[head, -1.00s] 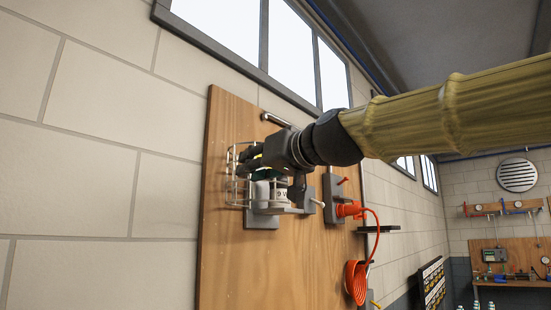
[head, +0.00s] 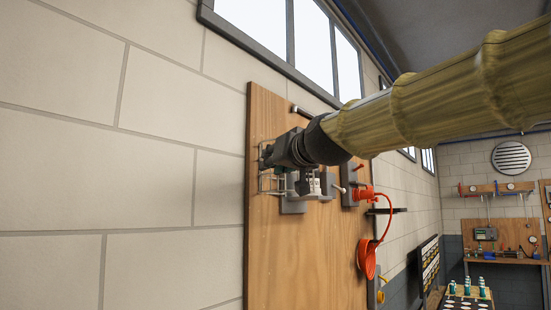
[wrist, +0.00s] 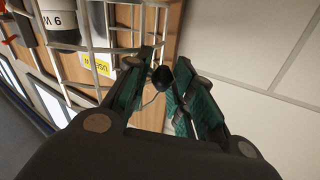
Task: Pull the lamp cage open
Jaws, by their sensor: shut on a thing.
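The lamp cage (head: 272,184) is a pale wire frame on the wooden board, partly hidden by my gripper in the head view. In the wrist view its wires (wrist: 105,72) cross the left side, in front of a white lamp marked 9 W (wrist: 60,20). My gripper (wrist: 160,85) has its teal-padded fingers closed around a small black knob (wrist: 162,77) beside the cage wires. In the head view my gripper (head: 274,155) is at the cage's upper part. How far the cage stands from the lamp is hard to tell.
A grey mount (head: 292,207) sits below the lamp. To its right are an orange plug (head: 364,192) with a cord, an orange reel (head: 367,258) and a small dark shelf (head: 385,211). The block wall (head: 110,180) left of the board is bare.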

